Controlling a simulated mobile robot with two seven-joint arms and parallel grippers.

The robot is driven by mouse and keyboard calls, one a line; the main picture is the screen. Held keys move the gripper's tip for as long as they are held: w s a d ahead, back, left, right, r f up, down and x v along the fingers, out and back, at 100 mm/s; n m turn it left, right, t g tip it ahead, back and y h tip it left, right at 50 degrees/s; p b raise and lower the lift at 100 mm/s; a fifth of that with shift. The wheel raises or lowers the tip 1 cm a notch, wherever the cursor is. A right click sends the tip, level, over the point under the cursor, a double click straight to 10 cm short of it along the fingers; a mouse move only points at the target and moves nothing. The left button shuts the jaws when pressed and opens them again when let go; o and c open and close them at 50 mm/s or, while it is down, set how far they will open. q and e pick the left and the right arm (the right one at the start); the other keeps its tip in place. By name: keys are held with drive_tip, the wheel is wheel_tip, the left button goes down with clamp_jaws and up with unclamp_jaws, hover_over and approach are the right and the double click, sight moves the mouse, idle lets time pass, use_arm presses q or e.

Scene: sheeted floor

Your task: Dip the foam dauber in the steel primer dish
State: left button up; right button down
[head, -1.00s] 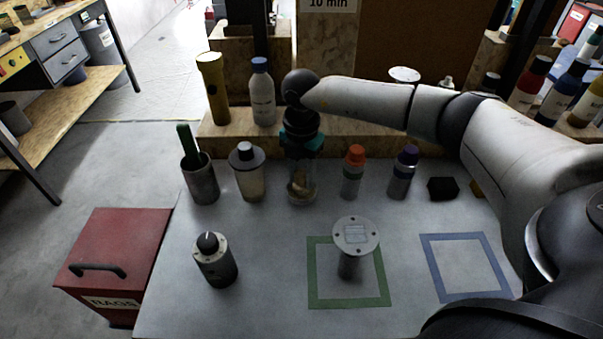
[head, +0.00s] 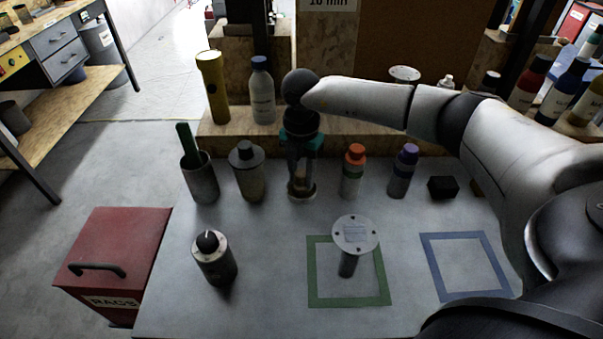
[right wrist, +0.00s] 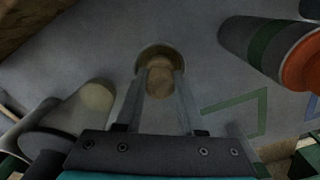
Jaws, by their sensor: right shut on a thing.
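My right gripper (head: 302,185) reaches down at the back middle of the work surface and is shut on a tan piece that looks like the foam dauber. In the right wrist view the tan dauber (right wrist: 160,82) is between the two fingers, with a round, rimmed holder or dish (right wrist: 158,50) around or just behind it. I cannot tell how deep the dauber sits in it, or whether this is the steel primer dish. A pale round dish-like thing (head: 404,73) stands on the raised shelf, partly behind my arm. My left gripper is out of view.
A grey-capped container (head: 248,172) and an orange-capped bottle (head: 353,172) stand close on either side. Also on the surface are a purple-capped bottle (head: 403,172), a cup with a green handle (head: 201,182), a black-knobbed cylinder (head: 214,258) and a disc-topped post (head: 355,235) in a green square.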

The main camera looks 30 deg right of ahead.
sight(301, 172)
drive_tip(key=shift+f, duration=0.35)
drive_tip(key=shift+s, duration=0.1)
idle(1.3)
wheel_tip(301, 172, up, 7)
drive_tip(key=p, duration=0.6)
idle(0.9)
